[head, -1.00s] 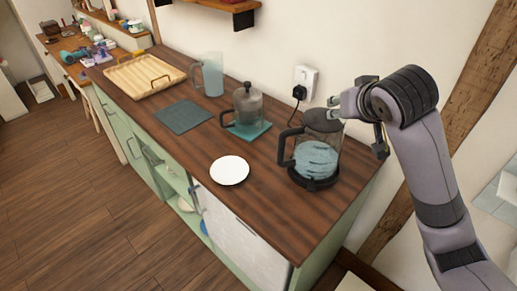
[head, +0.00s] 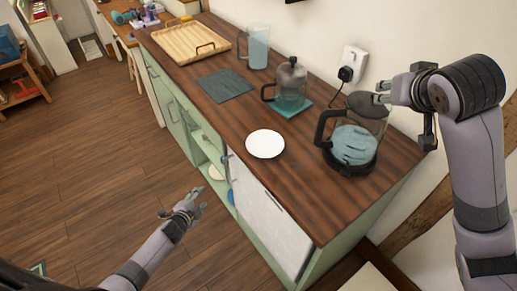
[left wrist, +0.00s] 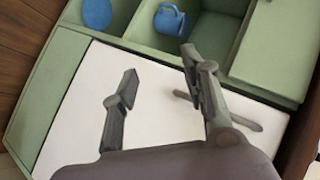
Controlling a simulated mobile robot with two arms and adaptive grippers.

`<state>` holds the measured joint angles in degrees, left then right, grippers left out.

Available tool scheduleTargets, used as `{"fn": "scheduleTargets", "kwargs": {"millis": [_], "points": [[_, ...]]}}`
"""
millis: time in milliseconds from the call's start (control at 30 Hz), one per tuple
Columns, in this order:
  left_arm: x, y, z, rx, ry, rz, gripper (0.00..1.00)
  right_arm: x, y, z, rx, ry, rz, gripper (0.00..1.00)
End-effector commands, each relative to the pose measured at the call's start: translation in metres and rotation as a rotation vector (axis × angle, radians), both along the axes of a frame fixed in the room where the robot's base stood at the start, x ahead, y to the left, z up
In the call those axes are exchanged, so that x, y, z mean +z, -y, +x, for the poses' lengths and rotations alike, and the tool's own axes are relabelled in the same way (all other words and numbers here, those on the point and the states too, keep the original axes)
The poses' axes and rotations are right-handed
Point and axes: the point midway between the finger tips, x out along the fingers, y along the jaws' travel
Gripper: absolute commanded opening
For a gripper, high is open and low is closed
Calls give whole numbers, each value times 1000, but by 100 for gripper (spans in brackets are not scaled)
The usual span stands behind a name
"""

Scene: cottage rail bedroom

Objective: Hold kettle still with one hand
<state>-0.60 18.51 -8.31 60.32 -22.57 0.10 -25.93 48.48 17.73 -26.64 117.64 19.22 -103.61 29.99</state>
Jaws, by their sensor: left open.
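The glass kettle (head: 354,146) with a dark lid and black handle stands upright on its black base at the counter's right end. It looks partly filled with bluish water. My right gripper (head: 384,92) is beside the kettle's lid, at its upper right. Whether it touches the lid, and whether its fingers are open or shut, I cannot tell. My left gripper (head: 183,203) is open and empty, low in front of the cabinet and well away from the kettle. In the left wrist view its spread fingers (left wrist: 160,80) are before a white cabinet door.
A white plate (head: 265,144) lies left of the kettle. Behind it are a French press (head: 290,86) on a teal mat, a dark mat (head: 224,85), a jug (head: 258,48) and a wooden tray (head: 188,45). A wall plug (head: 346,73) sits behind the kettle.

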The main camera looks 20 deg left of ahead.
Motion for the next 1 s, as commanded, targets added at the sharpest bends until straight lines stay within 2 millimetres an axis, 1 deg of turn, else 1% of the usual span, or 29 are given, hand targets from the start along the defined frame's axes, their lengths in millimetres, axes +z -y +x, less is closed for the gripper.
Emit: {"fn": "scheduleTargets", "kwargs": {"millis": [33, 67, 100, 167, 200, 267, 300, 367, 400, 467, 500, 567, 600, 667, 700, 733, 800, 900, 1000], "points": [[27, -4, 22, -39, 57, 51, 41, 0, 0, 0, 0, 0, 0, 33], [41, -6, 32, -61, 88, 83, 41, 0, 0, 0, 0, 0, 0, 33], [61, -8, 46, -92, 128, 128, 41, 0, 0, 0, 0, 0, 0, 33], [91, -10, 65, -136, 191, 195, 41, 0, 0, 0, 0, 0, 0, 33], [112, -11, 77, -164, 232, 244, 41, 0, 0, 0, 0, 0, 0, 33], [145, -11, 93, -209, 296, 319, 41, 0, 0, 0, 0, 0, 0, 33], [166, -11, 103, -239, 338, 373, 41, 0, 0, 0, 0, 0, 0, 33], [200, -8, 115, -288, 406, 459, 41, 0, 0, 0, 0, 0, 0, 33], [223, -4, 123, -323, 452, 525, 41, 0, 0, 0, 0, 0, 0, 33], [256, 4, 131, -380, 523, 628, 41, 0, 0, 0, 0, 0, 0, 33], [279, 12, 135, -427, 575, 708, 41, 0, 0, 0, 0, 0, 0, 33], [309, 30, 136, -508, 657, 839, 41, 0, 0, 0, 0, 0, 0, 33], [327, 47, 134, -575, 717, 939, 41, 0, 0, 0, 0, 0, 0, 33], [341, 78, 124, -689, 809, 1091, 41, 0, 0, 0, 0, 0, 0, 33], [345, 99, 114, -768, 868, 1182, 41, 0, 0, 0, 0, 0, 0, 33], [346, 114, 106, -822, 912, 1247, 41, 0, 0, 0, 0, 0, 0, 33], [341, 145, 87, -934, 1003, 1362, 41, 0, 0, 0, 0, 0, 0, 33], [331, 179, 61, -1056, 1118, 1482, 41, 0, 0, 0, 0, 0, 0, 33], [322, 200, 40, -1136, 1206, 1556, 41, 0, 0, 0, 0, 0, 0, 33]]}}
